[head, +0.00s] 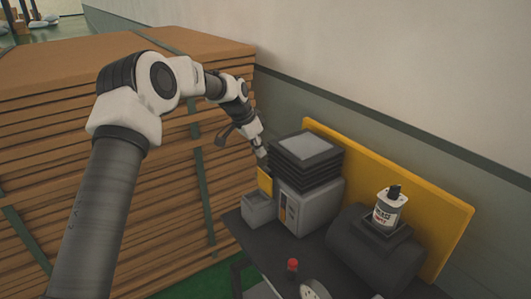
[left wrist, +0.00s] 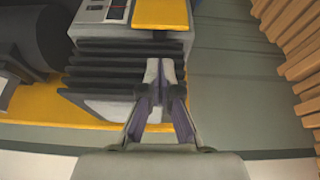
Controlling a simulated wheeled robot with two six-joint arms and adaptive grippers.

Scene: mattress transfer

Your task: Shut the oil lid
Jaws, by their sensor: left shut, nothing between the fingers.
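The oil lid, a yellow flap (head: 265,180), stands raised at the back of a small grey open-topped box (head: 258,210) on the front left of the machine. It also shows at the top of the left wrist view (left wrist: 160,12). My left gripper (head: 262,153) is shut and empty, just above and behind the lid's upper edge. In the left wrist view its fingertips (left wrist: 160,63) are together over the black ribbed block, a little short of the lid. I cannot tell whether they touch anything. My right gripper is not in view.
A grey unit with a black ribbed top (head: 305,155) stands right beside my left gripper. Behind it is a yellow panel (head: 440,210). A bottle (head: 388,208) sits on a dark cylinder (head: 370,255). A red knob (head: 292,265) is in front. Stacked brown boards (head: 160,200) fill the left.

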